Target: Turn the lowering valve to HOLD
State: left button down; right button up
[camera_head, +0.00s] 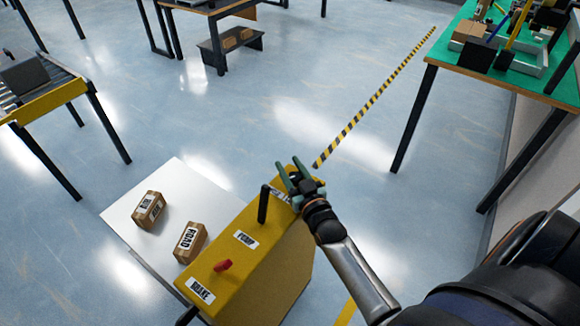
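A yellow box-shaped unit (262,260) stands at the bottom centre, beside a white platform. On its top are an upright black lever (263,204), a small red handle (223,265) and white labels, one (246,240) near the middle and one (201,291) at the near end. A pale plate (279,195) shows at the far end, partly hidden by my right gripper (291,171). I cannot read HOLD anywhere or tell which part is the lowering valve. My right gripper's green fingers are apart and nothing shows between them. My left gripper is not in view.
Two brown cartons (149,210) (190,242) lie on the white platform (180,175). A conveyor (50,101) stands at the left, and a green-topped table (450,54) at the upper right. A striped floor line (375,98) crosses open floor beyond the yellow unit.

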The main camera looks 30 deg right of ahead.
jog(key=o, duration=0.5)
jog(key=shift+c, duration=0.2)
jog(key=s+a+p, duration=0.2)
jog(key=s+p, duration=0.3)
jog(key=s, duration=0.7)
jog(key=shift+s, duration=0.2)
jog(key=shift+d, duration=0.1)
